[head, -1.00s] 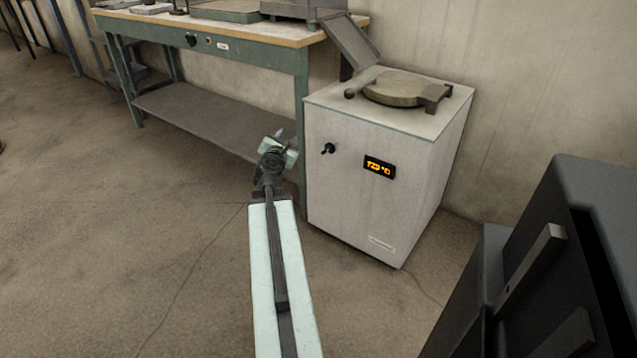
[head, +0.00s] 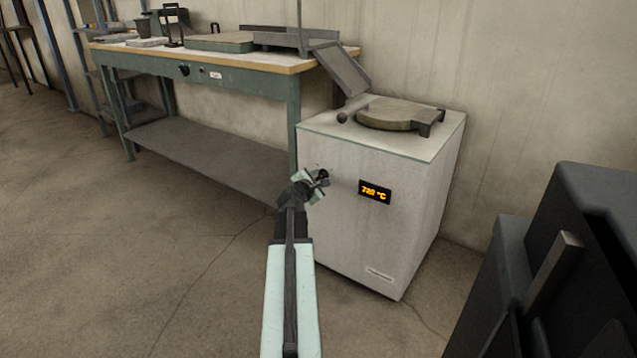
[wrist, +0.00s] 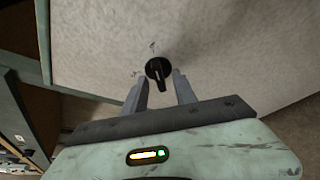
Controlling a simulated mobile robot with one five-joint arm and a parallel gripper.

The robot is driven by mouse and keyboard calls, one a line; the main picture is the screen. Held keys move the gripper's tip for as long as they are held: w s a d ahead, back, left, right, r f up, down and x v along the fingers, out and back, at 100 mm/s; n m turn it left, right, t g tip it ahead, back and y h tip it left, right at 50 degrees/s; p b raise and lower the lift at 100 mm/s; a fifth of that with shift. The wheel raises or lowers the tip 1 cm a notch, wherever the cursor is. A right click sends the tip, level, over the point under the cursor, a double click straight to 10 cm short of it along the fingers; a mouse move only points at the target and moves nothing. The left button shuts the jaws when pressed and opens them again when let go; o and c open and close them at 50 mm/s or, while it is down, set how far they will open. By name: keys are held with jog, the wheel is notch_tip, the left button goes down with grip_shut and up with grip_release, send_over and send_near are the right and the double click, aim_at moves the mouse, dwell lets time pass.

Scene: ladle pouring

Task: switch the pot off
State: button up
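The pot is a white cabinet (head: 345,235) with a round lid (head: 398,115) on top and a lit orange display (head: 375,191) that seems to read about 728 °C. Its black knob (wrist: 158,70) is on the front face. In the head view the knob (head: 323,174) is partly hidden by my gripper (head: 318,180). In the wrist view my gripper (wrist: 162,88) is open, its two grey fingers apart, one on each side of the knob's lower part. I cannot tell whether they touch it.
A green workbench (head: 240,80) with a wooden top and lower shelf stands left of the pot. A grey chute (head: 340,68) slopes from the bench toward the lid. A dark machine (head: 590,250) stands at the right. The floor on the left is clear.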

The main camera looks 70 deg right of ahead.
grip_shut()
